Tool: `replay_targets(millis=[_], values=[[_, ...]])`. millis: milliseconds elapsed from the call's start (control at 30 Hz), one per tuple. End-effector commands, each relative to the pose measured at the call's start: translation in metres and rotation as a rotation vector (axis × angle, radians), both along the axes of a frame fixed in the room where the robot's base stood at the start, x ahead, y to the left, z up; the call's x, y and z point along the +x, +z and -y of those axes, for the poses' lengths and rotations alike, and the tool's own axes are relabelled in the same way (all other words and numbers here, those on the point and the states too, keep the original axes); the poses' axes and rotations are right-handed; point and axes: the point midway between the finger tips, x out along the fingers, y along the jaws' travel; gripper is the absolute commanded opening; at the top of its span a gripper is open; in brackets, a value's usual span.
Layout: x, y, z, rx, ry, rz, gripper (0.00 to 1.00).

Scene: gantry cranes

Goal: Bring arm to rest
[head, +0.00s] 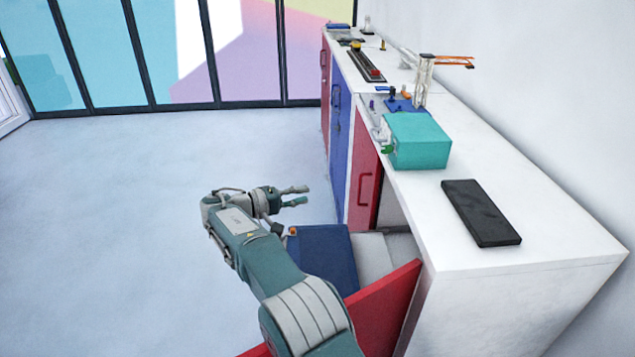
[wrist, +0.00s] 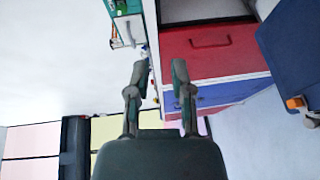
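My gripper (head: 303,196) is stretched out over the floor to the left of the white counter, pointing right toward the cabinet fronts in the head view. Its two fingers are apart with nothing between them. The wrist view also shows my gripper (wrist: 160,72) with spread, empty fingers. My arm reaches forward from the bottom of the head view and is not folded in.
The white counter (head: 560,225) runs along the right wall. It carries a teal box (head: 417,140), a black slab (head: 480,212) and a small crane model (head: 424,82). A red door (head: 385,308) stands open near my arm. A blue panel (head: 323,255) lies below the gripper. Floor at left is clear.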

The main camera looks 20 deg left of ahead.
Motion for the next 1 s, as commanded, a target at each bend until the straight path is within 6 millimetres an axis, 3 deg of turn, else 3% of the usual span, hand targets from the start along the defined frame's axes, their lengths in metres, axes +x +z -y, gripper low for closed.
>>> replay_targets(millis=[167,267,600,1000], values=[[0.001,0.001,0.002,0.003,-0.003,-0.004,0.29],[0.007,0.01,0.015,0.019,-0.016,-0.028,0.29],[0.03,0.053,0.105,0.144,-0.089,-0.189,0.29],[0.018,0.092,0.211,0.335,-0.161,-0.34,0.29]])
